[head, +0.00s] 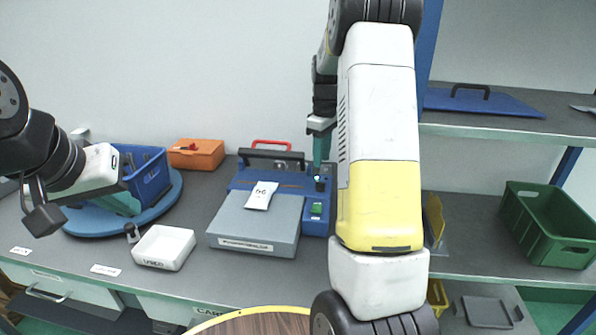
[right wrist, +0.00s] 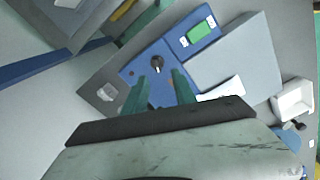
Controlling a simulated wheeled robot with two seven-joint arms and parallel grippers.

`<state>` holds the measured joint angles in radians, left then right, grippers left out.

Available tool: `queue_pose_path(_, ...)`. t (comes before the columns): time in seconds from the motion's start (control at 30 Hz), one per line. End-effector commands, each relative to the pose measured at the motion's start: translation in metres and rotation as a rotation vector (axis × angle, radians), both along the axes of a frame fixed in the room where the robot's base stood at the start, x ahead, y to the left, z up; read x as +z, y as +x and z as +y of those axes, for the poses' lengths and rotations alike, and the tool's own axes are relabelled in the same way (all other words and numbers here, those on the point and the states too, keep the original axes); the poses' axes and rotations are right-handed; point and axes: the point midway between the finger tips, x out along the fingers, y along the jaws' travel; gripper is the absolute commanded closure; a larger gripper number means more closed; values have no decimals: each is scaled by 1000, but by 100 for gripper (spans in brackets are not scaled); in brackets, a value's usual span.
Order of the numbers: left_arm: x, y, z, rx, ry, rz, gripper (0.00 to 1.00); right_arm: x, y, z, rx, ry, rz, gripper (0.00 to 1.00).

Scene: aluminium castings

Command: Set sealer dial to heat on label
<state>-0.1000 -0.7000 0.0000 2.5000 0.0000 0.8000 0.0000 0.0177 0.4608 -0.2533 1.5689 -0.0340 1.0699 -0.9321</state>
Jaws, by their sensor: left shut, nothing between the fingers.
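The heat sealer (head: 238,182) is blue with a grey plate (head: 255,222), on the bench. Its black dial (head: 320,184) sits on the blue right-hand panel, behind a green switch (head: 316,209). A white label packet (head: 262,195) lies on the sealer; its handwritten mark is too small to read surely. My right gripper (head: 319,172) points down over the dial. In the right wrist view its teal fingers (right wrist: 160,77) are apart, with the dial (right wrist: 156,64) just beyond the gap; contact cannot be told. My left gripper (head: 128,207) is shut and empty at the left.
A blue bin (head: 146,180) stands on a round blue base at the left, beside a small white tray (head: 164,247). An orange box (head: 197,154) is at the back. A green crate (head: 549,222) sits on the right shelf. My right arm hides part of the bench.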

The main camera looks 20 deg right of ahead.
Motion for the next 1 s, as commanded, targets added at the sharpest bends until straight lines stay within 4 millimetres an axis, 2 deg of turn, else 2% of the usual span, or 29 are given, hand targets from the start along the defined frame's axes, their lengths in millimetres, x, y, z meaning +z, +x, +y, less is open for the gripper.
queue_pose_path(0.27, 0, 0, 0, 0, 0, 0, 100, -25, 6, -6, 26, -11, 23, 67)
queue_pose_path(0.6, 0, 0, 0, 0, 0, 0, 100, -77, 6, -6, 26, -9, 21, 67)
queue_pose_path(0.77, 0, 0, 0, 0, 0, 0, 100, -88, 6, -6, 24, -9, 20, 67)
queue_pose_path(1.0, 0, 0, 0, 0, 0, 0, 100, -89, 6, -6, 24, -10, 18, 67)
